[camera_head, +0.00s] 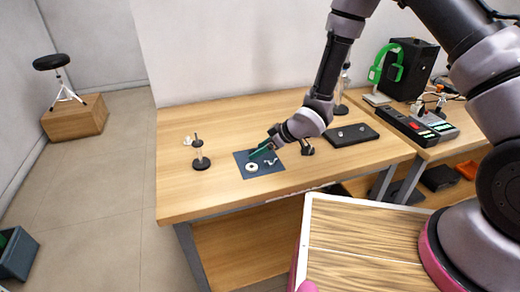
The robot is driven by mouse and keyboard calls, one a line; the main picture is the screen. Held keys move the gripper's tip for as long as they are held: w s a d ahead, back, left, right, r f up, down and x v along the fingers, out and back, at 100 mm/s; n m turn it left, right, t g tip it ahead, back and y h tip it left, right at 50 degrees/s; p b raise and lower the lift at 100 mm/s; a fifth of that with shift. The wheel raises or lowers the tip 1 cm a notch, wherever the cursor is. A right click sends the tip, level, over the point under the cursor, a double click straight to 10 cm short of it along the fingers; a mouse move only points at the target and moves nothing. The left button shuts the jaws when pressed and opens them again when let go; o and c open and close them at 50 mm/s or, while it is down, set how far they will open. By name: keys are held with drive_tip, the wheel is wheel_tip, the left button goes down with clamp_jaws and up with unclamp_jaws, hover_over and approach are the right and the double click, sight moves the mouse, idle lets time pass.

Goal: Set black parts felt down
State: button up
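My gripper (262,152) reaches in from the right, low over the dark blue mat. A dark green patch shows at its tip; I cannot tell whether it is a finger or a held thing. The fingers are too small to tell open from shut. My wrist hides part of the table between mat and pad.
The wooden table (215,120) is bare at its back left. A small dark stand (200,158) stands left of the mat. A second table holds a green headphone stand (377,72), a black box (413,65) and devices (408,124). A stool (58,72) stands far left.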

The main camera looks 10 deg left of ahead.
drive_tip(key=shift+r, duration=0.2)
drive_tip(key=w+d+r+m+t+h, duration=0.3)
drive_tip(key=d+r+m, duration=0.1)
drive_tip(key=d+r, duration=1)
drive_tip(key=w+d+r+m+t+h, duration=0.25)
drive_tip(key=w+d+r+m, duration=0.2)
drive_tip(key=d+r, duration=1)
drive_tip(key=s+d+r+m+h, duration=0.3)
drive_tip(key=s+d+r+m, duration=0.2)
drive_tip(key=s+d+r, duration=0.3)
drive_tip(key=s+d+r+m+y, duration=0.1)
drive_tip(key=s+d+r+m, duration=0.1)
drive_tip(key=s, duration=0.4)
drive_tip(key=s+d+r+m+y, duration=0.1)
drive_tip(key=s+d+r+m, duration=0.1)
drive_tip(key=s+r+m, duration=0.2)
drive_tip(key=shift+s+r+g, duration=0.35)
drive_tip(key=shift+s+r, duration=0.45)
drive_tip(key=shift+s, duration=0.3)
